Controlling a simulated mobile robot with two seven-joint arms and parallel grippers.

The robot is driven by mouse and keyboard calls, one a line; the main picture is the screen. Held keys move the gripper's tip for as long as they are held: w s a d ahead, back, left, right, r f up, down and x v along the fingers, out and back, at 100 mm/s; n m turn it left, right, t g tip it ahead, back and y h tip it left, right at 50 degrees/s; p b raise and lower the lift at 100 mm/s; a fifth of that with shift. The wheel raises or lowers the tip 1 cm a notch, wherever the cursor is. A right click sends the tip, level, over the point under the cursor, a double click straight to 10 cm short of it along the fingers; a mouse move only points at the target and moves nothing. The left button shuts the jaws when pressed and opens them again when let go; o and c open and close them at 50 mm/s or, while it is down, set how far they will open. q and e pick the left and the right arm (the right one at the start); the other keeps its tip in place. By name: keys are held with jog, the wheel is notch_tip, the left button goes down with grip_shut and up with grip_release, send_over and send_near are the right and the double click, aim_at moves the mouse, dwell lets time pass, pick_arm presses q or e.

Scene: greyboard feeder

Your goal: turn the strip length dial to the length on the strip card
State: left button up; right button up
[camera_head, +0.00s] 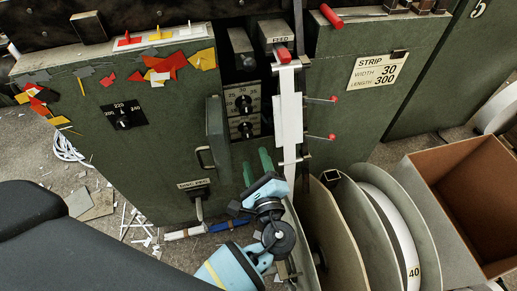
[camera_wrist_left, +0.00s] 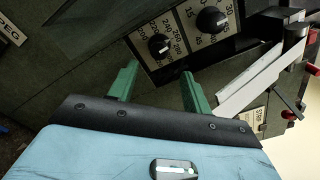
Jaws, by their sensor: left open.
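The strip card (camera_head: 378,72) on the green machine front reads width 30, length 300. Two black dials sit on pale scale plates in a recess. The lower one, the strip length dial (camera_head: 245,128), also shows in the left wrist view (camera_wrist_left: 159,45), with numbers such as 240 and 260 around it. Its exact setting is too small to tell. The upper width dial (camera_head: 243,103) also shows in the wrist view (camera_wrist_left: 211,19). My left gripper (camera_head: 256,157), with green fingers (camera_wrist_left: 160,71), is open and empty, below and apart from the length dial. My right gripper is not in view.
A white strip (camera_head: 290,110) hangs right of the dials, near red-tipped levers (camera_head: 330,137). A handle (camera_head: 206,157) stands out at left. Another dial (camera_head: 122,115) is further left. Reels (camera_head: 400,225) and a brown box (camera_head: 470,200) stand at right.

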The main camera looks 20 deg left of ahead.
aim_at(247, 137)
pick_arm(q)
jog(key=shift+b+x, duration=0.45)
jog(key=shift+x, duration=3.65)
jog(key=shift+s+a, duration=0.1)
jog(key=shift+a, duration=0.05)
